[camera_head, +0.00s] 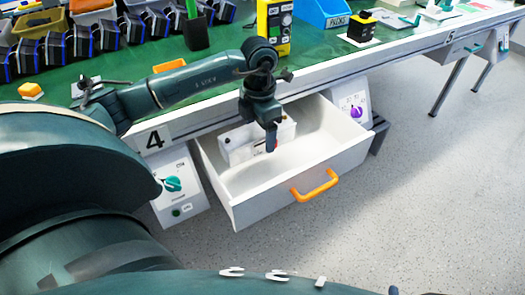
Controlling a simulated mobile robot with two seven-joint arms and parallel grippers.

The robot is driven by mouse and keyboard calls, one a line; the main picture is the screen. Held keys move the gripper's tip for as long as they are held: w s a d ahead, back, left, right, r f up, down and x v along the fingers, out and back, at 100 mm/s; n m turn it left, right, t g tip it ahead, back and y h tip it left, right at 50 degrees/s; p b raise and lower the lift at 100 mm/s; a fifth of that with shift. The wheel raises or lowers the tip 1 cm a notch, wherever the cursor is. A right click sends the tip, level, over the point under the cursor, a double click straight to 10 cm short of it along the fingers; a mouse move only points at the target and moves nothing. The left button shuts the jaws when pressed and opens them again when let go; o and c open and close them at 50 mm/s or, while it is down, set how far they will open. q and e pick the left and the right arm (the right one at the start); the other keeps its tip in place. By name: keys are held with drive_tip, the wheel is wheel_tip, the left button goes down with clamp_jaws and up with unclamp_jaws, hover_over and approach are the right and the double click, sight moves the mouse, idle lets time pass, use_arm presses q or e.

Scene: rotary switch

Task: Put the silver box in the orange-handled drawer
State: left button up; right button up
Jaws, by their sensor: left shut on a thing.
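The drawer (293,232) with the orange handle (316,186) is pulled open below the green-topped bench. A pale silver box (240,147) is inside the drawer's outline at its back left, partly hidden by my left gripper. My left gripper (271,146) points down over the open drawer and is shut on the silver box. Whether the box touches the drawer floor I cannot tell. My right gripper is out of view.
A panel with a teal rotary knob (172,184) stands left of the drawer, and one with a purple knob (356,112) stands right. The green bench top (135,62) holds bins, a yellow device (274,22) and a blue bin (322,10). The right floor is clear.

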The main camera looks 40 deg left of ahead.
sight(261, 151)
use_arm(q)
wheel_tip(261, 151, down, 7)
drive_tip(key=shift+f+b, duration=0.1)
drive_tip(key=shift+b, duration=0.55)
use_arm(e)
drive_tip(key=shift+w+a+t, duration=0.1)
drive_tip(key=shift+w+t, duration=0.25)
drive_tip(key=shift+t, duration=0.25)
use_arm(q)
drive_tip(key=o, duration=1.3)
drive_tip(key=shift+f, duration=0.1)
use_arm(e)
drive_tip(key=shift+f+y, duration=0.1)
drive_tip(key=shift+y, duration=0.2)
use_arm(q)
wheel_tip(261, 151, up, 12)
drive_tip(key=shift+f+p, duration=0.2)
drive_tip(key=shift+p, duration=1.05)
drive_tip(key=shift+r, duration=0.4)
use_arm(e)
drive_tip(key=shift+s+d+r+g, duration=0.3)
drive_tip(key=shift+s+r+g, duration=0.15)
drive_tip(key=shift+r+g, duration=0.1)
